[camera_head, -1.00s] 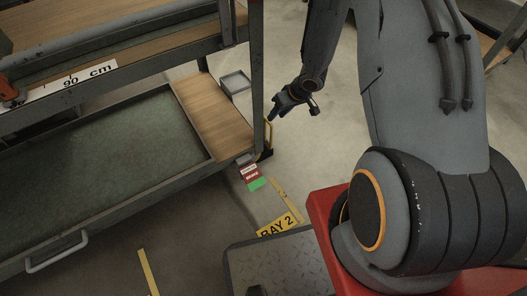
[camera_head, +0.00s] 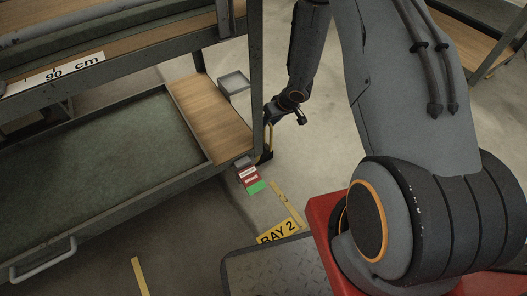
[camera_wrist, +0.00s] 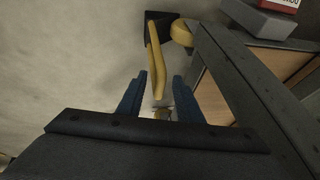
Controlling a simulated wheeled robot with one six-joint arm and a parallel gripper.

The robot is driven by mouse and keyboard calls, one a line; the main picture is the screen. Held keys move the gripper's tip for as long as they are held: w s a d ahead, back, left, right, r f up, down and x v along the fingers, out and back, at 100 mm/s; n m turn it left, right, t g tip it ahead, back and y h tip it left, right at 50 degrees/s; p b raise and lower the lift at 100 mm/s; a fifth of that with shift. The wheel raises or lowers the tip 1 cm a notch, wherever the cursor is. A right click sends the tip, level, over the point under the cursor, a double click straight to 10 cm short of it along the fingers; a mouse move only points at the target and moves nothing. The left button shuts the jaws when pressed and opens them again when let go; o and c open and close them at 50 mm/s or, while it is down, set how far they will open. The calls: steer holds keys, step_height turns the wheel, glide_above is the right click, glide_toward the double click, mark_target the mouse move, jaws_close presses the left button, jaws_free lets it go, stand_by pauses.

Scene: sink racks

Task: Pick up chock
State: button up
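The chock appears to be the dark block with a yellow handle (camera_head: 269,138) on the floor by the rack's corner post. In the wrist view its black body (camera_wrist: 160,22) is at the top, and the yellow bar (camera_wrist: 156,68) reaches down between my fingertips. My gripper (camera_wrist: 160,80) is open, with blue fingers apart on either side of the bar and gaps showing. In the head view my gripper (camera_head: 271,110) is just above the handle, partly hidden by the post. A second curved yellow piece (camera_wrist: 182,34) is beside the block; I cannot tell how it joins.
The rack's metal post (camera_head: 255,80) stands close to my gripper; its frame edge (camera_wrist: 245,85) runs along the right in the wrist view. A red and green labelled item (camera_head: 250,178) is near the post.

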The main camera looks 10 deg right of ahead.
jaws_close()
stand_by(1.3)
